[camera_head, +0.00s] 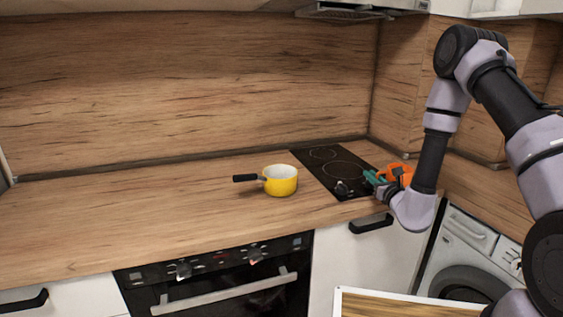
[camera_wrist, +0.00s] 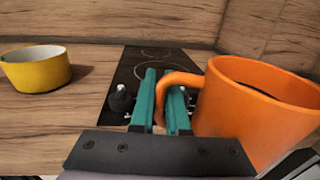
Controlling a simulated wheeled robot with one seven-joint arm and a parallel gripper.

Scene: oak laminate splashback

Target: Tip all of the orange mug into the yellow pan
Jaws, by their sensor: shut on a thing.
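The orange mug (camera_head: 399,172) is at the right end of the counter in the head view, partly hidden by my arm. In the wrist view the mug (camera_wrist: 251,115) is large and upright, with dark contents inside its rim. My gripper (camera_head: 374,178) has teal fingers, which in the wrist view (camera_wrist: 167,100) are shut on the mug's handle. The yellow pan (camera_head: 281,182) stands upright on the counter, left of the gripper, with a white inside and a black handle pointing left. The pan (camera_wrist: 37,70) also shows at the left of the wrist view, without its handle.
A black cooktop (camera_head: 336,170) with dark knobs lies between the pan and the mug. The wooden counter (camera_head: 140,222) left of the pan is clear. A wooden splashback (camera_head: 180,85) rises behind. An oven (camera_head: 225,278) is below the counter's front edge.

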